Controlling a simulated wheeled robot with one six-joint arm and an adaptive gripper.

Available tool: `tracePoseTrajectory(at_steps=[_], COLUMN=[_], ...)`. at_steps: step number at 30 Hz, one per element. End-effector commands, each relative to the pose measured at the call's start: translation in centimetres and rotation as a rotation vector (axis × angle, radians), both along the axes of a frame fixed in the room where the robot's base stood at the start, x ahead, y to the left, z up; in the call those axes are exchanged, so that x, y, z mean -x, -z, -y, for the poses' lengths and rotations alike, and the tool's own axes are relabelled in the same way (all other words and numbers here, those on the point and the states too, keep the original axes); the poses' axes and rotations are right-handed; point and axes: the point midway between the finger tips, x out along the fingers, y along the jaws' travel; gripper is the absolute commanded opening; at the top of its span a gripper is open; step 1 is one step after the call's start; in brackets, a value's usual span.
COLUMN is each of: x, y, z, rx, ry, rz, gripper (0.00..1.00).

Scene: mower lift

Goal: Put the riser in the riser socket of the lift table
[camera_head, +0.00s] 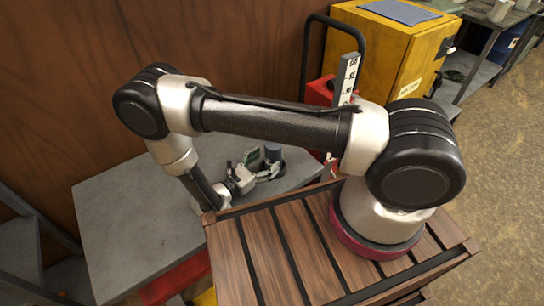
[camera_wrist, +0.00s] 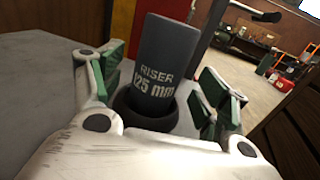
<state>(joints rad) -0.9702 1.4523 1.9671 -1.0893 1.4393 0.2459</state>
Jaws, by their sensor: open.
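The riser is a dark grey cylinder (camera_wrist: 170,55) marked "RISER 125 mm" in the wrist view. It stands upright, its lower end inside a dark round collar (camera_wrist: 131,108), which looks like the riser socket. In the head view the riser (camera_head: 273,152) is near the back right of the grey lift table top (camera_head: 120,220). My gripper (camera_wrist: 162,68) is open, its green-padded fingers on both sides of the riser with gaps visible. In the head view my gripper (camera_head: 257,170) is low beside the riser. The collar's front is partly hidden by the gripper.
A slatted wooden surface (camera_head: 255,250) lies in front of the table, with my arm above it. A yellow cabinet (camera_head: 385,50), a black handle rail (camera_head: 308,50) and a post with a scale (camera_head: 347,75) stand behind. A wooden wall (camera_head: 60,80) is at the left.

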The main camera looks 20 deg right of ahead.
Motion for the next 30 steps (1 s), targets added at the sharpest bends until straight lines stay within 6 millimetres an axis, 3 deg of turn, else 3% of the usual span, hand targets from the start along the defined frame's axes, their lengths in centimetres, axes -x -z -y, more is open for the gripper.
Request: tracePoseTrajectory(at_steps=[3,9,20,23,26,30], x=[1.3,2.9,3.3,2.3,0.8,-1.0], y=[0.0,0.0,-0.6,-3.0,-7.5,-14.9], z=[-2.6,-5.8,-7.0,-6.9,-6.0,-3.2], rx=[-0.002,0.000,-0.014,-0.073,-0.181,-0.376], ry=[-0.005,-0.003,0.018,0.086,0.214,0.433], rz=[0.001,0.001,0.004,0.021,0.053,0.120], gripper=[0.75,0.75,0.75,0.75,0.75,0.75])
